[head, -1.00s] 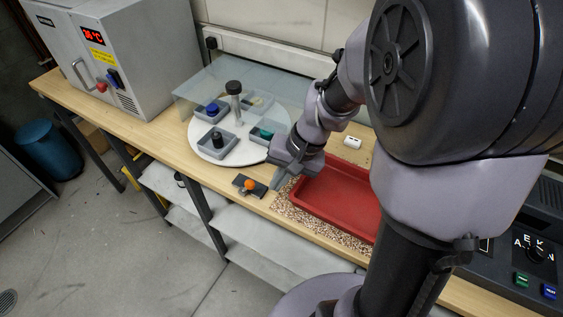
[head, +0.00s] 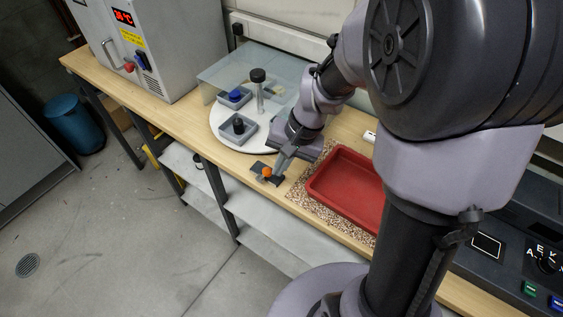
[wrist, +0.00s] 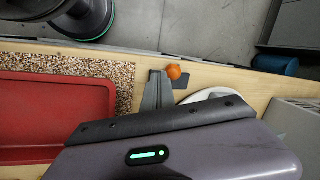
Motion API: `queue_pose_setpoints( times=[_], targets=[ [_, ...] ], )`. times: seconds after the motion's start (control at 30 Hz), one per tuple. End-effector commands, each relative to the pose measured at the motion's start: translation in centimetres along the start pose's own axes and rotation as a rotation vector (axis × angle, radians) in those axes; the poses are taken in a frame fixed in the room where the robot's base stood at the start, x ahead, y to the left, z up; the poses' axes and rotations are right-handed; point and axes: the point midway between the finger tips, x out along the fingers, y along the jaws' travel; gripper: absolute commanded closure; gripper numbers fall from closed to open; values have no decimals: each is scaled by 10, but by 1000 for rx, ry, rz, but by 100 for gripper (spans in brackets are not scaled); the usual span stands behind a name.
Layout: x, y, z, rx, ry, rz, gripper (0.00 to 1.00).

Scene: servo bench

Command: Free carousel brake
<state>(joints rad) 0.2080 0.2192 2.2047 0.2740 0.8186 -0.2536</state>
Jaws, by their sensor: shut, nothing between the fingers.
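The carousel (head: 222,126) is a round white turntable on the bench with grey trays and a central post (head: 259,90). The brake is a small dark plate with an orange knob (head: 267,172) at the bench's front edge, in front of the carousel. My gripper (head: 280,171) is shut and empty, its fingertips pointing down right beside the knob. In the wrist view the orange knob (wrist: 174,72) shows just beyond the fingertips (wrist: 158,76); I cannot tell whether they touch it. Part of the dark brake plate is hidden behind the fingers.
A red tray (head: 322,199) on a speckled mat lies right of the brake. A clear panel (head: 212,75) stands around the carousel's back. A grey oven-like box (head: 150,45) stands at the far left. A control panel (head: 500,262) is at the lower right.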

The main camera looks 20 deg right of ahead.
Motion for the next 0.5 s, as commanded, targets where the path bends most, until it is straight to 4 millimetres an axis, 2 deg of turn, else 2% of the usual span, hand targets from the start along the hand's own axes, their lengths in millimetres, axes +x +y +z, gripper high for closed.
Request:
queue_pose_setpoints(
  times=[0.27, 0.5],
  targets=[
    [-6, -8, -1, 7, -24, 56, 100],
    [-14, -23, -6, 27, -79, 191, 100]
  ],
)
